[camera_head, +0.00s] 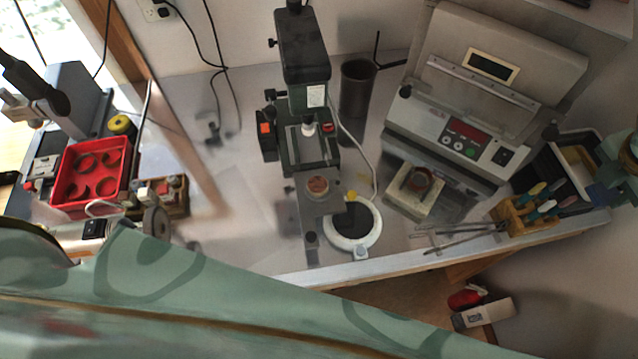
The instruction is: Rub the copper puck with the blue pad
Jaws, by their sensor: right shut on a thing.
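A copper-coloured puck (317,184) lies on the small metal stage of the upright dark instrument, in the middle of the bench. My right gripper (618,180) is at the right picture edge, small and partly cut off. It is shut on a bluish piece, which looks like the blue pad (606,195), though its outline is unclear. The gripper is well apart from the copper puck.
A red tray (68,207) with several rings stands at the left. A round white-rimmed dish (353,246) lies by the stage. A grey control box (465,135) and a wooden tool rack (527,222) stand at the right. Green surfaces fill the foreground.

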